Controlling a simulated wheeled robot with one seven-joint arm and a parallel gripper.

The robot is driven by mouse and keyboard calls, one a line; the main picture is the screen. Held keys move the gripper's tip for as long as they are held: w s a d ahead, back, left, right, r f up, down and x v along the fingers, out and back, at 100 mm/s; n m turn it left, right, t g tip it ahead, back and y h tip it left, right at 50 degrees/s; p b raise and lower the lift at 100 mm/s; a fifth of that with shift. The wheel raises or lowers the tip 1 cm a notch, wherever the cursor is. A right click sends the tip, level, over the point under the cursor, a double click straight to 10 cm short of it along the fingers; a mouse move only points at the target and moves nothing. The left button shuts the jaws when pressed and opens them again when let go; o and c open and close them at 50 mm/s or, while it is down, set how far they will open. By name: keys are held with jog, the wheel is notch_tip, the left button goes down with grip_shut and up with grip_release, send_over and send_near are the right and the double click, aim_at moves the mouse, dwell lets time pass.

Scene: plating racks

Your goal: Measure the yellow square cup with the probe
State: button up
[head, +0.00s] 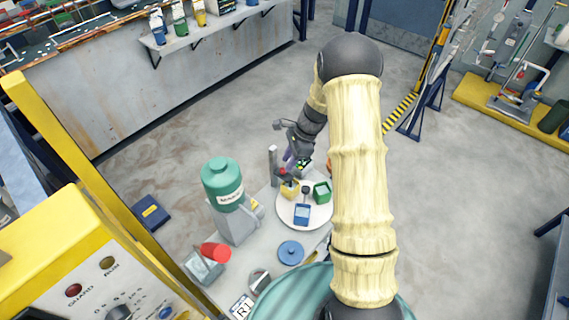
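The yellow square cup (290,190) stands upright on a round white plate (290,218), near its back left edge. My gripper (289,170) is just above this cup. A small dark red piece shows at the fingertips, over the cup's rim. I cannot tell whether it is the probe, or whether any tip is inside the cup. The fingers are too small and crowded to show whether they are open or shut. A blue square cup (302,214) and a green square cup (322,192) stand on the same plate, with a small dark piece between them.
A grey post (273,166) rises left of my gripper. A teal canister (222,184) on a grey stand is further left. A red cylinder (215,252) and a blue round lid (291,252) lie in front. An orange thing (329,164) is partly hidden by my arm.

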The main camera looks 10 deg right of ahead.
jog(key=shift+x, duration=1.65)
jog(key=shift+c, duration=0.5)
grip_shut()
notch_tip(320, 180, up, 6)
jog(key=p, duration=0.3)
jog(key=shift+w, duration=0.15)
jog(key=shift+o, duration=0.5)
grip_release()
jog(key=shift+r, duration=0.1)
